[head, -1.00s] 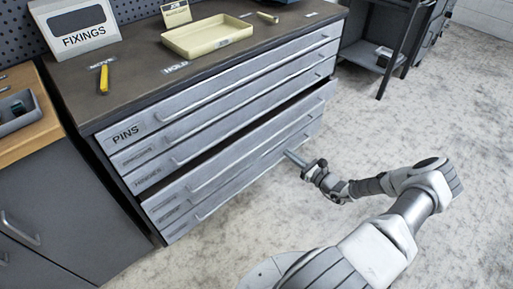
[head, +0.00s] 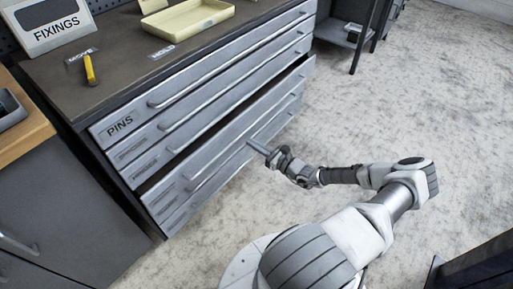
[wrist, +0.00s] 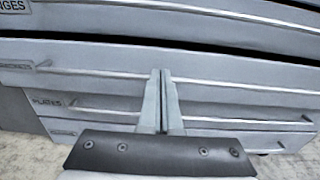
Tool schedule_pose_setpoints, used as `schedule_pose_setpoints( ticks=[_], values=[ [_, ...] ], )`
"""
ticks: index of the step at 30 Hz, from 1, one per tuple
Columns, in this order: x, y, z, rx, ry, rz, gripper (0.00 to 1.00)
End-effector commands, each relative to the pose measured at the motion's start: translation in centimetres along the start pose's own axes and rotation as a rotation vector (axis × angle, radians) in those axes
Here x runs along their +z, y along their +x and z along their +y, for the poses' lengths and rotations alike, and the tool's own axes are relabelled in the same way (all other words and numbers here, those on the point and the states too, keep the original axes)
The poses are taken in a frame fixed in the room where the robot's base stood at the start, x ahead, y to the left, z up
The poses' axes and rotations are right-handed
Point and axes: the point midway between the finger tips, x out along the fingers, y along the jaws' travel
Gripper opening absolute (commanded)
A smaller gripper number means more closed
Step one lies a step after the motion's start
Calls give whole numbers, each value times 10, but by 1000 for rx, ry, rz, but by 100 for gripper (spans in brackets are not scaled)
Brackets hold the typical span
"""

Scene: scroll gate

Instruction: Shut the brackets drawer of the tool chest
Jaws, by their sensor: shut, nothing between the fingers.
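The grey tool chest stands at left in the head view. Below its hinges drawer (head: 148,171), one drawer (head: 205,160) is pulled partly out, with a dark gap above its front. I take it as the brackets drawer; its label is too small to read. It also shows in the wrist view (wrist: 90,55), its label blurred at the left end. My gripper (head: 250,144) is shut and empty, pointing at the chest front. In the wrist view its fingertips (wrist: 160,72) overlap the lower part of that drawer's front, near its handle bar. I cannot tell whether they touch.
The plates drawer (wrist: 100,101) and another lie below. The chest top holds a cream tray (head: 187,19), a yellow-handled tool (head: 89,69) and a fixings box (head: 50,22). A wood-topped cabinet (head: 22,128) adjoins at left.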

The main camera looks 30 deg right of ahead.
Motion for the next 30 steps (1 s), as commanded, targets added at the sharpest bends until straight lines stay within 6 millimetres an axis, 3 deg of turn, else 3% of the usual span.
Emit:
schedule_pose_setpoints(
  ticks=[6, 13, 19, 30],
  values=[
    [-4, 49, 1, 2, 0, -2, 0],
    [-3, 83, 0, 2, 1, -1, 0],
    [-1, 94, 1, 2, 1, 0, 0],
    [0, 94, 1, 2, 1, 0, 0]
  ],
)
